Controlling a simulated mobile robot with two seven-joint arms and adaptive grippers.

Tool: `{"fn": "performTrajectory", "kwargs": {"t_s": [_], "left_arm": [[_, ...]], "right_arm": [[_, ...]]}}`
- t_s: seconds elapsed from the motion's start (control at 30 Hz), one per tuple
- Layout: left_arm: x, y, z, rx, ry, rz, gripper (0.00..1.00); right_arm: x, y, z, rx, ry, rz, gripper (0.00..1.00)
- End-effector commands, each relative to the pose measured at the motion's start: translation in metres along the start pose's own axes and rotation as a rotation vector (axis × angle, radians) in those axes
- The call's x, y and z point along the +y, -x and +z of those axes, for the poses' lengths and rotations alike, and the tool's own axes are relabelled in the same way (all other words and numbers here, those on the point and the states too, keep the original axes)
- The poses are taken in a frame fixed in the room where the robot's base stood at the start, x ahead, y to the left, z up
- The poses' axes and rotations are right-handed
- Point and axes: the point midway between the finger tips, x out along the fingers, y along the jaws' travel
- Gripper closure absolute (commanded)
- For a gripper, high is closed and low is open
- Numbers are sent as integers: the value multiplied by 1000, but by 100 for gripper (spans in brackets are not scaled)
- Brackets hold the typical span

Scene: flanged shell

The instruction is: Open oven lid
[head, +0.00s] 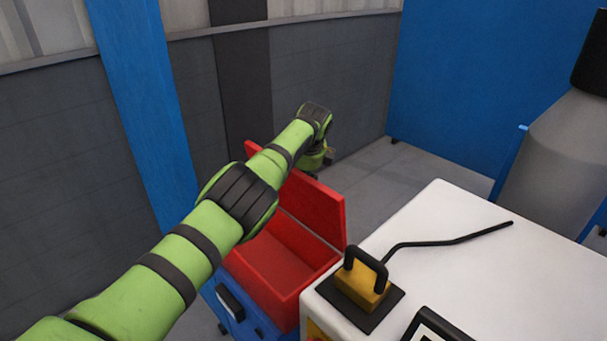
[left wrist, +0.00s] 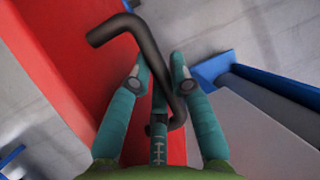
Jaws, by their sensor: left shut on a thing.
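The red oven (head: 268,272) is an open-topped box. Its red lid (head: 318,212) is raised and stands about upright at the back; my left arm crosses in front of part of it. My left gripper (head: 326,158) is beyond the lid's upper edge, with its fingertips mostly hidden in the head view. In the left wrist view, the fingers (left wrist: 160,76) are shut on a bent dark handle (left wrist: 112,27), with red surface (left wrist: 85,70) beside it. My right gripper is in neither view.
A white table (head: 450,262) stands right of the oven. It carries a yellow block (head: 360,288) with a black handle, and a thin black rod (head: 450,241). A blue post (head: 145,100) and grey wall are behind on the left. Grey floor lies open beyond the lid.

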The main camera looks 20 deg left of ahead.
Motion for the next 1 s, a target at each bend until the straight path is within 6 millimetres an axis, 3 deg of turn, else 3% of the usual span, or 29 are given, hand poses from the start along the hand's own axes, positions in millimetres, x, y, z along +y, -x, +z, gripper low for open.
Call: {"fn": "performTrajectory", "kwargs": {"t_s": [0.17, 0.2, 0.23, 0.27, 0.7, 1.0], "left_arm": [[-2, 2, -1, 2, -2, -7, 100], [-2, 2, -1, 2, -2, -7, 71], [-2, 2, -1, 2, -2, -7, 59], [-2, 2, -1, 2, -2, -7, 54], [-1, 3, 0, 0, 0, -3, 54], [-1, 23, 0, -1, -1, -6, 54]], "right_arm": [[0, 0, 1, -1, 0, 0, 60], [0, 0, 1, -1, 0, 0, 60], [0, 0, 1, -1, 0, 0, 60], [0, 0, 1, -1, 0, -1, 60], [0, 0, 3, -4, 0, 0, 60], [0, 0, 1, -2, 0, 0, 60]]}}
